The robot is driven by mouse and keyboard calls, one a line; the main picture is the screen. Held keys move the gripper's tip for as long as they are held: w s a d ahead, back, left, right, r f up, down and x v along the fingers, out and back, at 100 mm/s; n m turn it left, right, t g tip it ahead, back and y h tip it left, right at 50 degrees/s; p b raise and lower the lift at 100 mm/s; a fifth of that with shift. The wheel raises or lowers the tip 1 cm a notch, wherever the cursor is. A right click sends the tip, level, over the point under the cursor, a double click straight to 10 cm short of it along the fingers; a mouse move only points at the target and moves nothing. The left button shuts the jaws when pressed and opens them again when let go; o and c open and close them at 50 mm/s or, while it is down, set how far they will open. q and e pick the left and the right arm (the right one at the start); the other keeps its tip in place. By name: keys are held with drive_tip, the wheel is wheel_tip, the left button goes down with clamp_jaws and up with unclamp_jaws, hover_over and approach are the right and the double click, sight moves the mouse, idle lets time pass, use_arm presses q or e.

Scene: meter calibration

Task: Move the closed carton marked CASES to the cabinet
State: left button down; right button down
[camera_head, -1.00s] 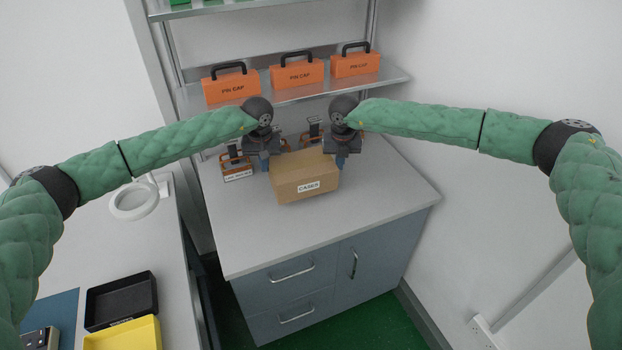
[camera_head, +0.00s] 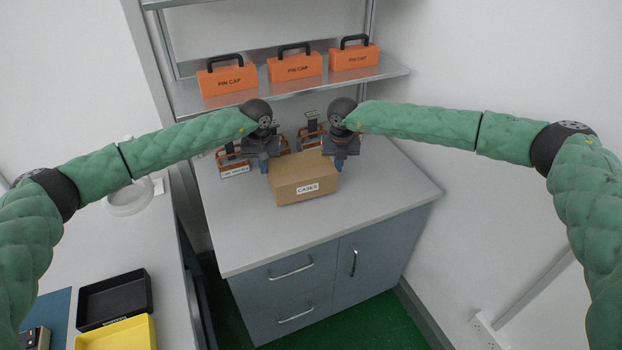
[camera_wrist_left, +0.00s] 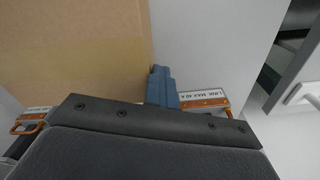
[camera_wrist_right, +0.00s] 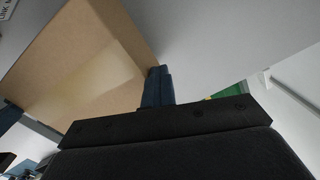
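The closed brown carton (camera_head: 308,172) with the CASES label faces me, over the pale top of the grey-blue cabinet (camera_head: 380,205). I cannot tell if it touches the top. My left gripper (camera_head: 265,166) is at its left side and my right gripper (camera_head: 339,162) at its right side. The blue fingers of the left (camera_wrist_left: 160,86) and right (camera_wrist_right: 157,86) look closed together, alongside the carton's sides in the wrist views (camera_wrist_left: 75,45) (camera_wrist_right: 85,65). The carton sits between the two grippers, not inside either one.
Orange-handled link holders, one at the left (camera_head: 233,170), stand behind the carton. Orange PIN CAP cases (camera_head: 294,68) line the shelf above. The cabinet top's front is clear. A side bench at left holds black (camera_head: 114,300) and yellow (camera_head: 115,334) trays.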

use_arm(q)
drive_tip(key=shift+s+a+f+b, duration=0.1)
drive_tip(key=shift+a+f+b, duration=0.05)
drive_tip(key=shift+f+b, duration=0.6)
drive_tip(key=c, duration=1.7)
unclamp_jaws()
drive_tip(key=shift+a, duration=0.6)
use_arm(e)
drive_tip(key=shift+d+f, duration=0.75)
drive_tip(key=c, duration=1.7)
unclamp_jaws()
drive_tip(key=shift+s, duration=0.1)
use_arm(q)
drive_tip(key=shift+r, duration=0.1)
